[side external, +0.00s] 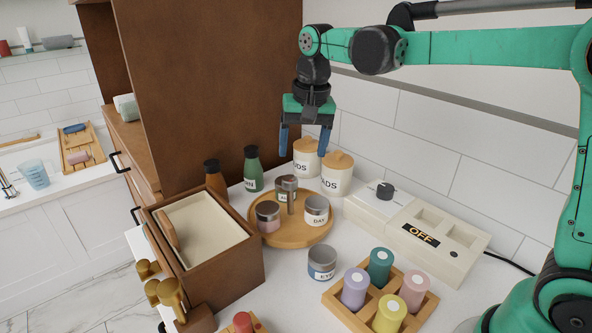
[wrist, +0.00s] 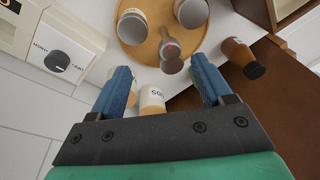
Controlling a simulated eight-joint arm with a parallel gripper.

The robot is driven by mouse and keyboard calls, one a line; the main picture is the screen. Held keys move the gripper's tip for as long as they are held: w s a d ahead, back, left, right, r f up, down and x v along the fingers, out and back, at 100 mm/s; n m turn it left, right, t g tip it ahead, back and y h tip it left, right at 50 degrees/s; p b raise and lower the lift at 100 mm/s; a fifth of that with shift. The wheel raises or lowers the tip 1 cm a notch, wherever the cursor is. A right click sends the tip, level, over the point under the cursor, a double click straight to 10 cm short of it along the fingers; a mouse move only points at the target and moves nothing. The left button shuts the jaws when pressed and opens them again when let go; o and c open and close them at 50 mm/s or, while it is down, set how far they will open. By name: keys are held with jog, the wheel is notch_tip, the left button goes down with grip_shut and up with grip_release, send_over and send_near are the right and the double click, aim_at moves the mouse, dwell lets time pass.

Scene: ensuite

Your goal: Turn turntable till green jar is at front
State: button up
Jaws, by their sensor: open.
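The turntable (side external: 289,236) is a round wooden tray on the white counter. It bears a mauve-pink jar with a metal lid (side external: 267,218) at left, a pale jar labelled DAY (side external: 316,212) at right, and a jar (side external: 283,187) at the back, partly hidden by a short upright post (side external: 291,204). I cannot make out a green jar on it; the back jar's colour is unclear. My gripper (side external: 304,142) is open and empty, above and behind the turntable. In the wrist view, the turntable (wrist: 149,51) lies beyond the open fingers (wrist: 161,68).
Two canisters (side external: 337,175) stand against the wall. A green bottle (side external: 253,170) and brown bottle (side external: 215,180) stand behind. An EYE jar (side external: 322,262) sits in front, near a divided tray (side external: 348,314). A wooden box (side external: 232,272) is left, an OFF-marked unit (side external: 388,232) right.

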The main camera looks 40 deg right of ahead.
aim_at(290, 178)
jog(key=w+f+m+g, duration=0.1)
jog(key=w, duration=0.1)
jog(key=w+f+m, duration=0.1)
jog(key=shift+w+f+g, duration=0.3)
jog(key=shift+w+g, duration=0.1)
jog(key=shift+f, duration=2.85)
jog(key=shift+c, duration=0.2)
grip_shut()
